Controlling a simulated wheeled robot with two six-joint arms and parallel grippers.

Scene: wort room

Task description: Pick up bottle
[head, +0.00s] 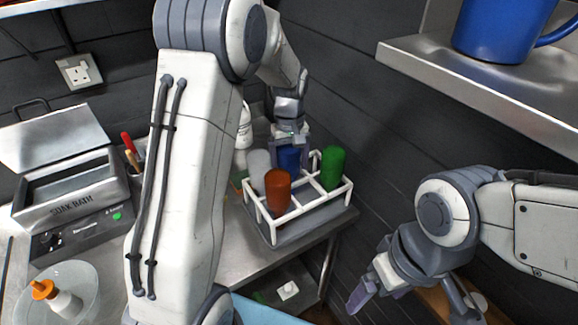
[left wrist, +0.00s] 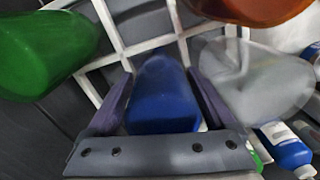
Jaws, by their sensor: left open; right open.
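A blue bottle (head: 289,158) stands in a white wire rack (head: 298,209), and its top shows up close in the left wrist view (left wrist: 163,95). My left gripper (head: 290,146) is over the rack from above, fingers open on either side of the blue bottle; I cannot tell if they touch it. The rack also holds an orange bottle (head: 278,188), a green bottle (head: 333,168) and a clear one (head: 258,164). My right gripper (head: 412,301) is open and empty, low at the right. Which bottle the task means is not shown.
A white bottle (head: 244,132) stands behind the rack. A metal shelf (head: 480,90) with a blue mug (head: 500,28) overhangs upper right.

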